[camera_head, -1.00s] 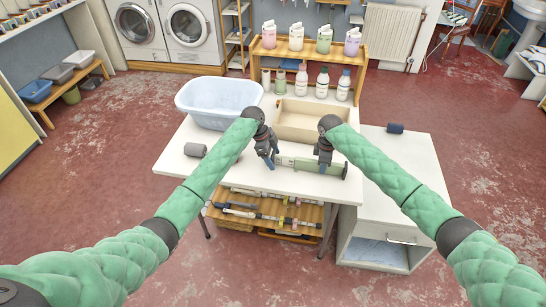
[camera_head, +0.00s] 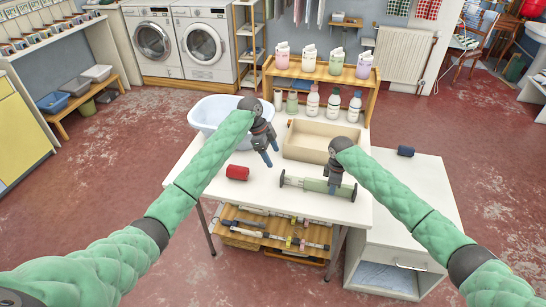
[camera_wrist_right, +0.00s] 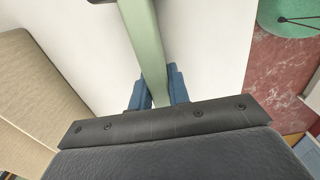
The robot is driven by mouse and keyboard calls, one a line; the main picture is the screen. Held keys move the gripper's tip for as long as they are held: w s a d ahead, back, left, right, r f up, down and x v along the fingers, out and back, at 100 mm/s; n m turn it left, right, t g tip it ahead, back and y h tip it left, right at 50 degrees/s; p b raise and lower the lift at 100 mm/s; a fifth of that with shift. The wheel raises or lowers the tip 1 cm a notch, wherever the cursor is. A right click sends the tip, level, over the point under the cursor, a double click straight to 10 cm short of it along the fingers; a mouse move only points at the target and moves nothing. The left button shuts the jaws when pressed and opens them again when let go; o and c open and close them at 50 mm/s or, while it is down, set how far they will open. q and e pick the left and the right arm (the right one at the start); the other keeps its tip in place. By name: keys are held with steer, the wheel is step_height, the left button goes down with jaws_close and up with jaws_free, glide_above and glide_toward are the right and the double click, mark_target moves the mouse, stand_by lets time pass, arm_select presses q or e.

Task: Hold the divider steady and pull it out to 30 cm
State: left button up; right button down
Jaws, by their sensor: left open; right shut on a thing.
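The divider (camera_head: 308,184) is a pale green bar with dark end plates, lying across the front right of the white table (camera_head: 215,187). My right gripper (camera_head: 333,186) is shut on the bar, right of its middle. In the right wrist view, the green bar (camera_wrist_right: 147,45) runs between its blue fingertips (camera_wrist_right: 160,88). My left gripper (camera_head: 269,158) is open and empty, above the table and beyond the divider's left end, apart from it. Any length marking is too small to read.
A red cylinder (camera_head: 237,172) lies left of the divider. A wooden tray (camera_head: 305,154) and a pale tub (camera_head: 205,118) stand behind. A dark cylinder (camera_head: 405,151) lies on the white cabinet (camera_head: 432,185) at right. Bottles (camera_head: 333,104) line the back.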

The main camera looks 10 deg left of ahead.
steer(key=c, duration=1.3)
jaws_free()
steer(key=shift+o, duration=0.2)
